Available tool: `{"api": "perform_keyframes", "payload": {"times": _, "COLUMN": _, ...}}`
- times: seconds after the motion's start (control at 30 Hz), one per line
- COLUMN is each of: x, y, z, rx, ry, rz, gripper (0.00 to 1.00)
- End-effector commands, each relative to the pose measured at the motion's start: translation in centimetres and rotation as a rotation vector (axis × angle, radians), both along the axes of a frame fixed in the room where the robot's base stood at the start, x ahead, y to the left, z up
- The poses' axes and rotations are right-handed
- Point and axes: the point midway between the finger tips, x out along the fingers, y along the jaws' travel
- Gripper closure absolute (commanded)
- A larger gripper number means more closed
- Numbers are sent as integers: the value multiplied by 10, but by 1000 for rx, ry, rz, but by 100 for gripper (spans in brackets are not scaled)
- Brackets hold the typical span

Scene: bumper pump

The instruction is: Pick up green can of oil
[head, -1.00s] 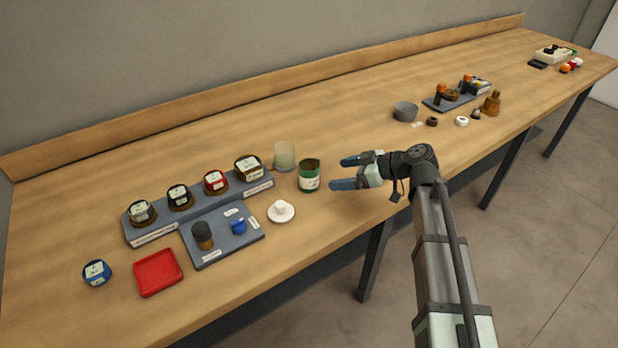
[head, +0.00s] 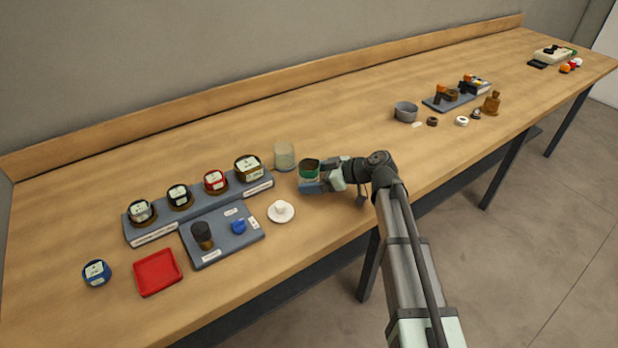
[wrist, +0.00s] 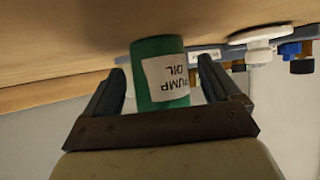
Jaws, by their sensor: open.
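The green can of oil (head: 309,165) stands upright on the wooden table, with a white label. In the wrist view the can (wrist: 150,62) shows upside down, its label reading "PUMP OIL". My gripper (head: 312,178) is at the can with its fingers on either side of it. In the wrist view my gripper (wrist: 162,85) is open, with the can between the two fingers. A gap shows beside the left finger; the right finger is close to the label side. The near finger hides the can's lower part in the head view.
A clear glass (head: 284,156) stands just behind the can to the left. A white knobbed lid (head: 281,211) lies in front to the left. A grey rack (head: 160,228) holds several jars further left. The table (head: 350,120) is clear behind my gripper.

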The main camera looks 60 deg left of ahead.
Motion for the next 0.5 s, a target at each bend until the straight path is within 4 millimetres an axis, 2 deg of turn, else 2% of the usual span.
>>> {"api": "perform_keyframes", "payload": {"times": 0.23, "x": -2, "y": 2, "z": -2, "rx": 0, "ry": 0, "rz": 0, "gripper": 10}}
{"api": "perform_keyframes", "payload": {"times": 0.5, "x": -2, "y": 2, "z": -1, "rx": 0, "ry": 0, "rz": 0, "gripper": 36}}
